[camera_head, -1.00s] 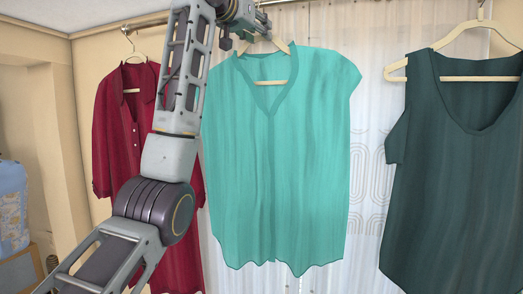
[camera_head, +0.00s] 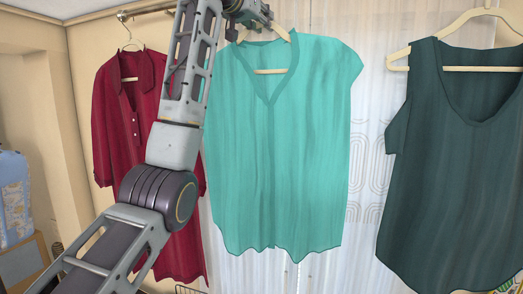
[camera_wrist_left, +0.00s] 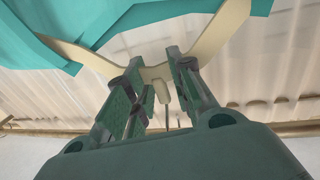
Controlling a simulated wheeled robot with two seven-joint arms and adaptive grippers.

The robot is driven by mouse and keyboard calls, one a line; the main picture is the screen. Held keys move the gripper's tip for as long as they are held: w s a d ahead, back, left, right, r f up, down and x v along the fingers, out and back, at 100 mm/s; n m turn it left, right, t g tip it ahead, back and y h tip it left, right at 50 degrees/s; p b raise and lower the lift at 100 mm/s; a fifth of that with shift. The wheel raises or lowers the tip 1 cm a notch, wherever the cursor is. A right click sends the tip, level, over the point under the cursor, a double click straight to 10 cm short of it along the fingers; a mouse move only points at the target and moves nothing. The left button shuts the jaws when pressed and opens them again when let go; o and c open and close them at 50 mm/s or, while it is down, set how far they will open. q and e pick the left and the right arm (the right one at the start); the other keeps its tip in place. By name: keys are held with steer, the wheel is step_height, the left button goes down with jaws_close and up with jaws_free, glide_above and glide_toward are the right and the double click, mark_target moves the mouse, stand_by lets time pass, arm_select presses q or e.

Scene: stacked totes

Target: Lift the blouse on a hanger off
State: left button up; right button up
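The teal blouse (camera_head: 275,160) hangs in the middle of the head view on a pale wooden hanger (camera_head: 271,71). My left gripper (camera_head: 262,22) is at the top of this hanger, above the collar. The teal cloth (camera_wrist_left: 110,22) lies beyond the fingertips. The hanger's hook is mostly hidden by the gripper in the head view. My right gripper is not in view.
A red blouse (camera_head: 125,110) hangs at left, partly behind my left arm. A dark green sleeveless top (camera_head: 455,170) hangs close at right. A pale curtain (camera_head: 370,120) is behind. A blue container (camera_head: 13,200) stands at the far left.

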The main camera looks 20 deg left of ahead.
arm_select(q)
jaws_close()
steer(key=shift+r, duration=0.1)
stand_by(0.5)
